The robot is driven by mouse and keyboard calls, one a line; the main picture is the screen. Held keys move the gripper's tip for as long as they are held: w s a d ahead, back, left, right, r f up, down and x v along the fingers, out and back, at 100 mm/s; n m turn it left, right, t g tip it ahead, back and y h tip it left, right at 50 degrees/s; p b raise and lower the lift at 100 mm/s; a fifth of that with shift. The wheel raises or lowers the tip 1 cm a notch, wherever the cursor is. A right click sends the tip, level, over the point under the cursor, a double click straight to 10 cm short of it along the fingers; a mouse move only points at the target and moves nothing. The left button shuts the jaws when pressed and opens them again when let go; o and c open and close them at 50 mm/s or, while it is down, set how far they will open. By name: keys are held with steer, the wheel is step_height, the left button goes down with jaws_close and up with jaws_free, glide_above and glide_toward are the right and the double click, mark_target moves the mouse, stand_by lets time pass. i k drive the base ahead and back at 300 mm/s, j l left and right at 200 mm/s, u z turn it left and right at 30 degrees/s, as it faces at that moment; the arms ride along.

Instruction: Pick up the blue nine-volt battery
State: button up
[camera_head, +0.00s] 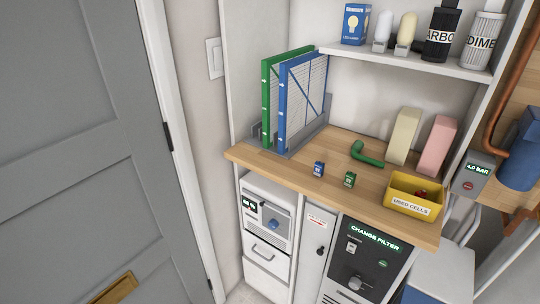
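The blue nine-volt battery (319,169) is a small dark blue block with light markings. It stands on the wooden counter (262,156), near its front edge and left of the middle. A similar green block (349,179) stands a little to its right, apart from it. My gripper is not in the head view, so its state and place are hidden.
Behind the battery are a green curved handle (366,154) and green and blue framed filters (303,95) in a rack. A yellow "USED CELLS" bin (413,195) stands right, with cream (403,136) and pink (437,146) blocks behind. A shelf (400,64) overhangs the back.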

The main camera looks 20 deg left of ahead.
mark_target(319, 166)
steer(key=u, duration=0.45)
steer(key=i+l, duration=0.15)
steer(key=i, duration=0.35)
steer(key=i+l+u, duration=0.1)
steer(key=i, duration=0.4)
